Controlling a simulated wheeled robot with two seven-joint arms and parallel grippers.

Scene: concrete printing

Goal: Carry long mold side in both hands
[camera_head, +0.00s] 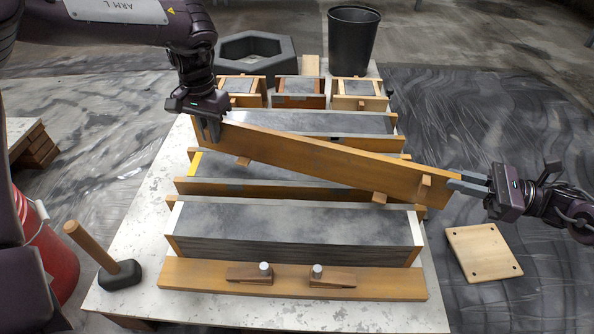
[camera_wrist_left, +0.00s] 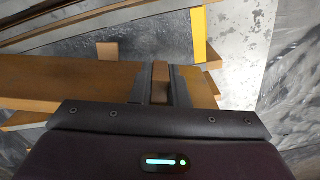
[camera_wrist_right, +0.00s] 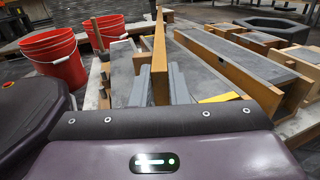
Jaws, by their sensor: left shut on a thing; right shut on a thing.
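The long mold side (camera_head: 320,158) is a long wooden board held in the air above the molds, sloping down to the right in the head view. My left gripper (camera_head: 209,130) is shut on its left end; in the left wrist view the fingers (camera_wrist_left: 158,85) close around a small wooden block on it. My right gripper (camera_head: 462,183) is shut on its right end. In the right wrist view the board (camera_wrist_right: 160,60) stands on edge between the fingers (camera_wrist_right: 160,92) and runs away from me. The board hides parts of the molds behind it.
Concrete-filled long molds (camera_head: 290,222) fill the pale table (camera_head: 135,225). Another board (camera_head: 210,278) with two wooden wedges lies at the front edge. A mallet (camera_head: 118,270) stands at the left. Small molds (camera_head: 298,92), a hexagonal form (camera_head: 262,50) and a black bucket (camera_head: 350,40) are behind.

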